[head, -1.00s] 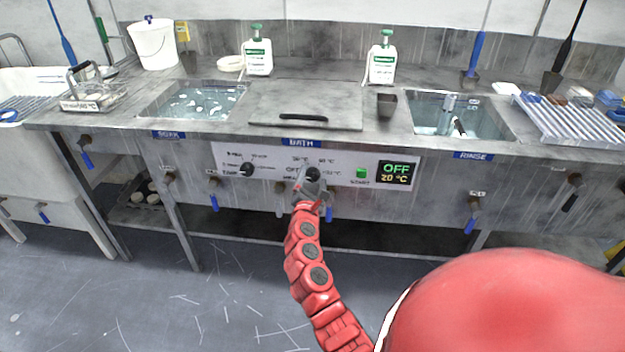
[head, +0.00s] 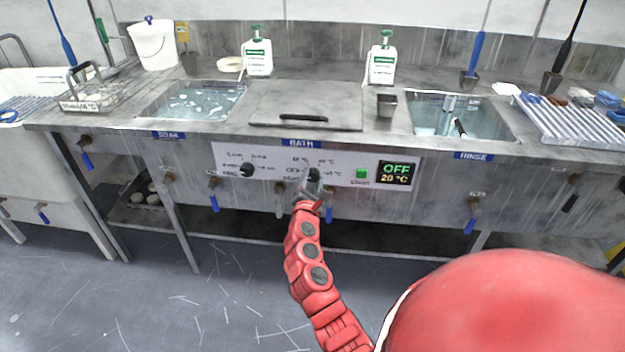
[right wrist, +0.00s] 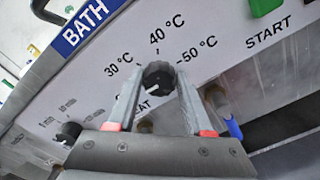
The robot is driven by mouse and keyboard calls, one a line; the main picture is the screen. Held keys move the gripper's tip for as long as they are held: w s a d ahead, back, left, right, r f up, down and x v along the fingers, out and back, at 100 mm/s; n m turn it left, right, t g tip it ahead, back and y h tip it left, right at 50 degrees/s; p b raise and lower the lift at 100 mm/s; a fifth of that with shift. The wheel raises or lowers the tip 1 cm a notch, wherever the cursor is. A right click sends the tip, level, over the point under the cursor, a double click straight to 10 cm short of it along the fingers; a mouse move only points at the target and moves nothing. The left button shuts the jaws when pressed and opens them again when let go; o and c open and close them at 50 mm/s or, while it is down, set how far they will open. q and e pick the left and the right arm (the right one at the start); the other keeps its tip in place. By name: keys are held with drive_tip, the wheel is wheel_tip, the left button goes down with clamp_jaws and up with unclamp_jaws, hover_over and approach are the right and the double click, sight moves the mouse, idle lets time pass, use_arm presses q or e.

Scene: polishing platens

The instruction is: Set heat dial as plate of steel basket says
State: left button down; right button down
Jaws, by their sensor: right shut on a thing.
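The heat dial (right wrist: 157,78) is a black knob on the white BATH panel (head: 220,154). The right wrist view shows marks for 30, 40 and 50 °C around it; its pointer is hard to make out. My right gripper (head: 314,182) is shut on the dial, one finger on each side, and it also shows in the right wrist view (right wrist: 157,92). The display (head: 397,173) reads OFF and 20 °C. The steel basket (head: 92,94) stands at the left on the counter; its plate (head: 80,106) ends in °C, but the number is too small to read surely. My left gripper is out of view.
A second black dial (head: 247,170) sits left of the heat dial, and a green START button (head: 361,173) to its right. Blue-handled taps (head: 329,213) hang below the panel. The lidded bath (head: 305,105) lies between the soak and rinse basins.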

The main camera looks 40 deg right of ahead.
drive_tip(key=shift+f, duration=0.1)
drive_tip(key=m+b, duration=0.2)
drive_tip(key=m, duration=0.1)
drive_tip(key=m+b, duration=0.1)
drive_tip(key=m, duration=0.1)
drive_tip(key=shift+f+m+b, duration=0.2)
drive_tip(key=shift+m+b, duration=0.2)
drive_tip(key=m+b, duration=0.2)
drive_tip(key=m, duration=0.1)
drive_tip(key=shift+m+b, duration=0.3)
drive_tip(key=shift+b, duration=0.1)
drive_tip(key=m+b, duration=0.2)
drive_tip(key=shift+f+m, duration=0.1)
drive_tip(key=shift+m, duration=0.3)
drive_tip(key=m+b, duration=0.4)
drive_tip(key=shift+f, duration=0.15)
drive_tip(key=m+b, duration=0.4)
drive_tip(key=shift+m, duration=0.4)
drive_tip(key=shift+m+b, duration=1)
drive_tip(key=shift+m, duration=0.2)
drive_tip(key=shift+r, duration=0.2)
